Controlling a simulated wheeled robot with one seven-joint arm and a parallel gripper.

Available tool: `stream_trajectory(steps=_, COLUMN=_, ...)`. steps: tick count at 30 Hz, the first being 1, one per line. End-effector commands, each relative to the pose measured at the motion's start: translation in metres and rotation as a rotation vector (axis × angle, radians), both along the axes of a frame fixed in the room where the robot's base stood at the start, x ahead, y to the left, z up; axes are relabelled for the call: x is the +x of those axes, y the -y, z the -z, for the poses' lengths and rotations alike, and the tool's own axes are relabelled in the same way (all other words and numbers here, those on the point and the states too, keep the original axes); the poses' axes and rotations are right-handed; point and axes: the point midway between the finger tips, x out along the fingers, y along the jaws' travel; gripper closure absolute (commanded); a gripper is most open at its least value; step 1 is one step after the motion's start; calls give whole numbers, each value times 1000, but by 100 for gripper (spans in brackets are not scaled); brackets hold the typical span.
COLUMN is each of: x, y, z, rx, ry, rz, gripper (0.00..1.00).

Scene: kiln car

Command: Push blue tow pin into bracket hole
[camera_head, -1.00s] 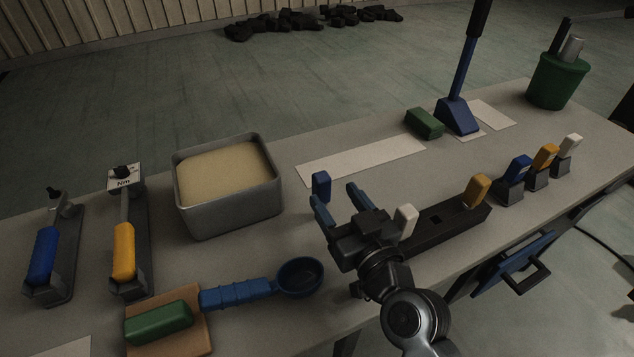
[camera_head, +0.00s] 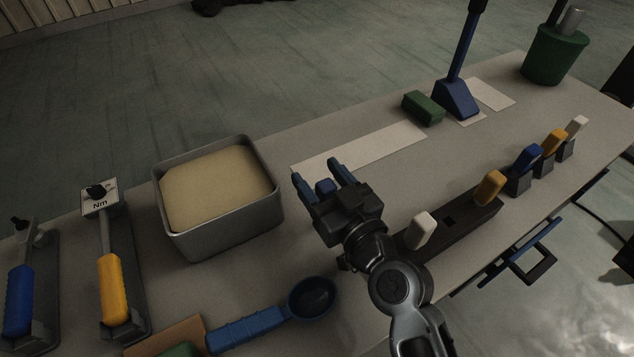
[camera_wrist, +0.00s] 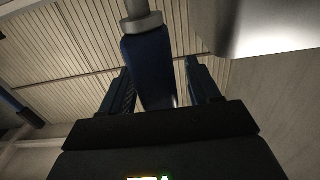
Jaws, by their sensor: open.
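The blue tow pin (camera_head: 326,187) stands on the table between the two fingers of my gripper (camera_head: 317,174). In the wrist view the pin (camera_wrist: 147,65) fills part of the gap between the open fingers, with a pale grey round part at its upper end. My gripper is open, and whether a finger touches the pin is unclear. The dark bracket (camera_head: 462,228) lies to the right of my gripper. It has a white pin (camera_head: 422,229) at its near end, a yellow pin (camera_head: 489,187) at its far end and an empty square hole between them.
A grey bin of sand-coloured material (camera_head: 222,232) stands left of my gripper. A blue scoop (camera_head: 250,328) lies in front. Small holders with blue (camera_head: 528,157), yellow and white handles stand beyond the bracket. A green block (camera_head: 423,107) and blue brush (camera_head: 457,98) are at the back.

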Motion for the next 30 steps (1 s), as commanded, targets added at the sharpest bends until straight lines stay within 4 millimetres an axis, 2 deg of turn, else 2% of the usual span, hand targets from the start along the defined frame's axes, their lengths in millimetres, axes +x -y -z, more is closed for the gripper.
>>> stream_trajectory(steps=5, x=0, y=0, z=0, rx=0, ry=0, rz=0, gripper=38)
stream_trajectory(steps=24, x=0, y=0, z=0, rx=0, ry=0, rz=0, gripper=99)
stream_trajectory(steps=30, x=0, y=0, z=-1, rx=1, ry=1, rz=0, gripper=100)
